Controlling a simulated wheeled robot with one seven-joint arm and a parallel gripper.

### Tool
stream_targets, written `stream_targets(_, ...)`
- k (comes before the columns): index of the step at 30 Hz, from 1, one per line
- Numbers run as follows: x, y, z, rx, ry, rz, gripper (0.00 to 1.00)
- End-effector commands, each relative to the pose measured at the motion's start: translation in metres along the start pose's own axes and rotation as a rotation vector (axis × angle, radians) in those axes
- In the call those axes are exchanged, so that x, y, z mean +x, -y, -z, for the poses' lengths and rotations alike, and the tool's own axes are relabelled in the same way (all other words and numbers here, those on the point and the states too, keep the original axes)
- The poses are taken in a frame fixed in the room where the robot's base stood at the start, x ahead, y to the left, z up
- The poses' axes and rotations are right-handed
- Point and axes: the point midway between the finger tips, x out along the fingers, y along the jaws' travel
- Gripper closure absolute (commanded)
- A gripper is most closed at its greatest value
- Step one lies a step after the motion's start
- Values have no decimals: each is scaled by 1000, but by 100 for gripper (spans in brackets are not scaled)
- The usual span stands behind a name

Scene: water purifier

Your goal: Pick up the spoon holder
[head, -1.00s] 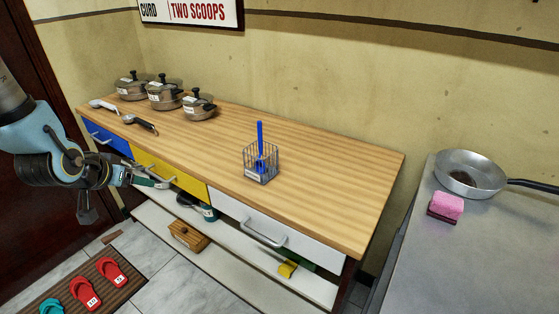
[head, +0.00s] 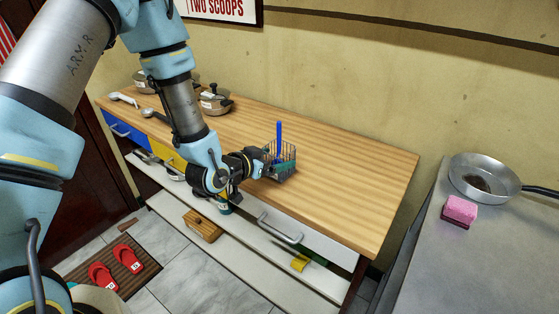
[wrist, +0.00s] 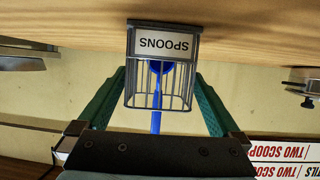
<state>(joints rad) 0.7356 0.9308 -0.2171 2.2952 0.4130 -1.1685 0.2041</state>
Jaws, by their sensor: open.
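The spoon holder (head: 287,169) is a small dark wire basket standing on the wooden counter, with a blue-handled utensil (head: 279,138) upright in it. In the wrist view, which is upside down, the basket (wrist: 160,85) carries a label reading SPOONS, and the blue handle (wrist: 156,121) shows behind the bars. My gripper (head: 266,163) is at the basket's left side in the head view. In the wrist view my gripper (wrist: 162,88) is open, with one green finger on each side of the basket. A gap shows between the fingers and the basket, so it is not gripped.
The wooden counter (head: 350,180) is clear right of the basket. Lidded pots (head: 214,100) and ladles (head: 124,98) stand at its left end. A metal table (head: 430,260) at right holds a pan (head: 484,178) and a pink sponge (head: 460,210). Red slippers (head: 128,257) lie on the floor mat.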

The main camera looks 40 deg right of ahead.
Motion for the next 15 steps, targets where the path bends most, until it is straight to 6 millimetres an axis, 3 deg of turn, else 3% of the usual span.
stream_targets(15, 51, -1, -2, 0, 2, 0, 0)
